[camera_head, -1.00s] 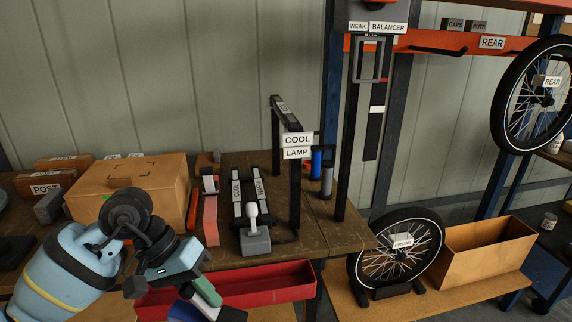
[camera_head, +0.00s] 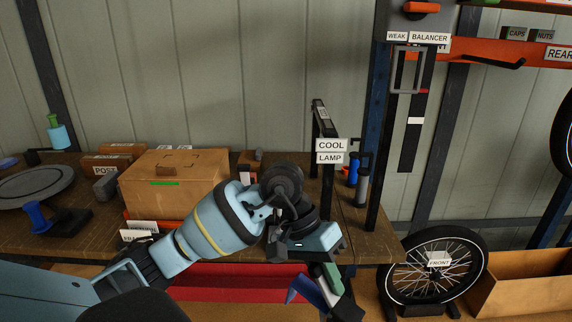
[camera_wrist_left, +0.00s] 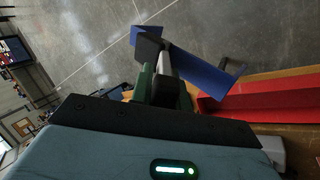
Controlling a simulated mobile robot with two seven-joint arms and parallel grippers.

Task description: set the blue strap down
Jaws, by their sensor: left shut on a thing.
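My left gripper (camera_head: 325,296) is low in front of the bench, near the right end of the long red tray (camera_head: 225,285). It is shut on the blue strap (camera_head: 300,290), which hangs out to the left of the fingers in the head view. In the left wrist view, the strap (camera_wrist_left: 205,74) crosses beyond the fingertips (camera_wrist_left: 160,48), with the grey floor behind it and the red tray (camera_wrist_left: 265,95) to the right. The strap looks clear of the tray, though its exact height is unclear. My right gripper is not in view.
The wooden bench (camera_head: 95,235) carries a cardboard box (camera_head: 175,182), a grey round plate (camera_head: 35,184) and a lamp frame (camera_head: 325,165). My left arm hides part of its middle. A wheel (camera_head: 430,268) and an open wooden box (camera_head: 525,285) stand at the right.

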